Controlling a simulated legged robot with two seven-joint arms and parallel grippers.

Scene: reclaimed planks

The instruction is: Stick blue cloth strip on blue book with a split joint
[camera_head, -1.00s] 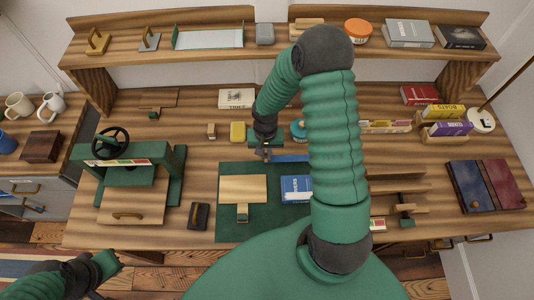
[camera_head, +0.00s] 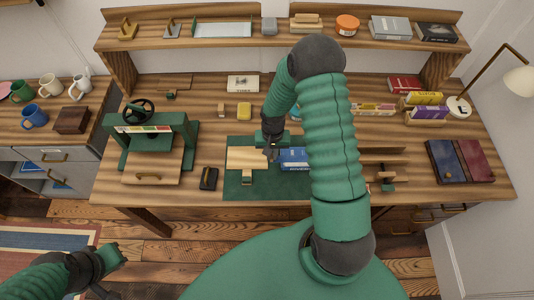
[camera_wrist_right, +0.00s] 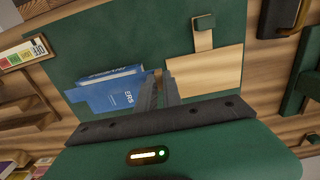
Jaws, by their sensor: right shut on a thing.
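The blue book (camera_head: 294,163) with white lettering lies on the green mat (camera_head: 237,187), right of a pale board; my right forearm hides its right side. My right gripper (camera_head: 270,155) is just left of the book, low over the mat, and is shut on the blue cloth strip. The strip is hard to tell apart from the book's blue cover. In the right wrist view the book (camera_wrist_right: 122,94) is left of the fingers (camera_wrist_right: 160,88). Whether strip and book touch is unclear. My left gripper (camera_head: 115,256) is at lower left, away from the table; its jaws are unclear.
The pale board (camera_head: 246,158) lies left of the gripper.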

